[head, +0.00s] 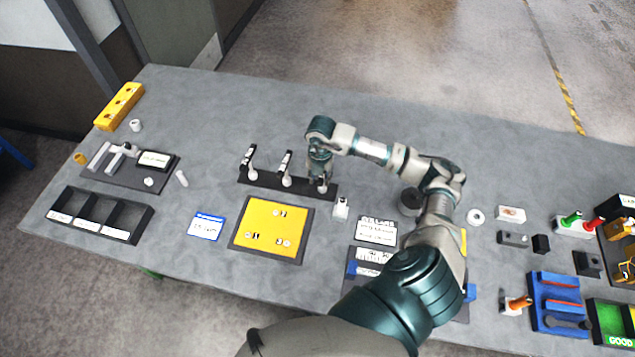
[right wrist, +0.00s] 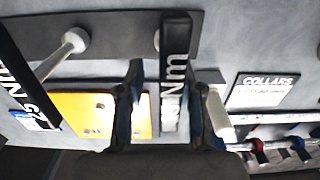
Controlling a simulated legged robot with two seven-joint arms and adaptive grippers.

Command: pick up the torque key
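Torque keys with black labelled handles and pale shafts stand in a dark rack (head: 262,180) in the middle of the table in the head view. The left key (head: 247,160) and the middle key (head: 286,165) are clear of my arm. My right gripper (head: 320,176) is over the rack's right end and mostly hides the key there. In the right wrist view, a black key handle marked "Nm" (right wrist: 175,65) lies between my fingers, with a gap on the left side, so they look open. Another labelled key (right wrist: 22,95) shows at the left edge. My left gripper is not visible.
A yellow board (head: 270,222) and a blue-edged card (head: 206,226) lie in front of the rack. A small white block (head: 340,208) stands close to its right end. A black compartment tray (head: 68,205) is at the left. Bins and fixtures crowd the right end.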

